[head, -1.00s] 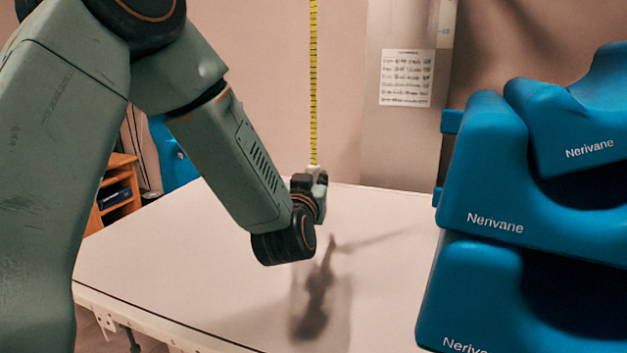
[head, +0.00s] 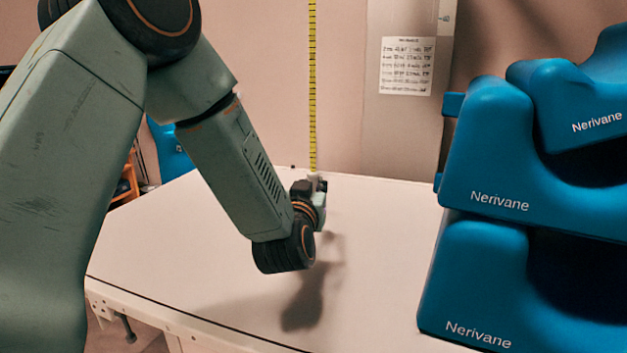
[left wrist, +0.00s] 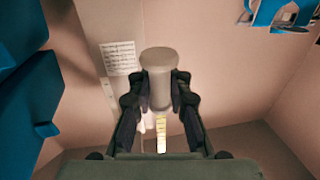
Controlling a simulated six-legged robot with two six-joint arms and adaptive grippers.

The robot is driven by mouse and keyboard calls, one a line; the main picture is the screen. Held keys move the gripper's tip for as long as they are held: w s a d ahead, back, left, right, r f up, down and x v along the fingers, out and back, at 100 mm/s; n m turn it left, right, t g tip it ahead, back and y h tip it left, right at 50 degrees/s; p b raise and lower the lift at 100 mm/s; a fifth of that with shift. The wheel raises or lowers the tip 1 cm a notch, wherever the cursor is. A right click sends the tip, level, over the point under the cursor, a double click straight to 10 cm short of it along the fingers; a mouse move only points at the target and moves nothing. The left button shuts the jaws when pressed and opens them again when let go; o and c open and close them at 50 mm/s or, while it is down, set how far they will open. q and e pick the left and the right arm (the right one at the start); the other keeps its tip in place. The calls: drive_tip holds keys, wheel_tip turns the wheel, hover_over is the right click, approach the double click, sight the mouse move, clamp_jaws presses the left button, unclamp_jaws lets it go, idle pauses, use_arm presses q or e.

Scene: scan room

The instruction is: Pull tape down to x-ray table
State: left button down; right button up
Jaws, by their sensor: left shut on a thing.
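A yellow measuring tape (head: 312,90) with black marks hangs straight down from above the head view. Its lower end meets my left gripper (head: 316,188). In the left wrist view my left gripper (left wrist: 160,88) is shut on a pale grey, round-topped tape end piece (left wrist: 159,62), with the yellow tape (left wrist: 161,135) showing below it between the fingers. The gripper is above the white x-ray table (head: 170,260), near its back edge, and its shadow falls on the top. I cannot tell the exact gap to the surface. My right gripper is not in view.
Stacked blue Nerivane foam blocks (head: 485,265) stand at the right, in front of part of the table. A wall panel with a printed sheet (head: 407,66) is behind. A wooden shelf (head: 126,183) shows beyond the table's left side. The visible tabletop is otherwise clear.

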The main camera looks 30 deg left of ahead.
use_arm(q)
drive_tip(key=shift+s+f, duration=0.1)
drive_tip(key=shift+f, duration=0.25)
drive_tip(key=c, duration=1.7)
unclamp_jaws()
drive_tip(key=o, duration=0.4)
drive_tip(key=shift+s+r, duration=0.2)
drive_tip(key=shift+r, duration=0.1)
drive_tip(key=shift+w+f, duration=0.1)
drive_tip(key=shift+w, duration=0.15)
drive_tip(key=shift+v, duration=3.8)
drive_tip(key=shift+o, duration=0.2)
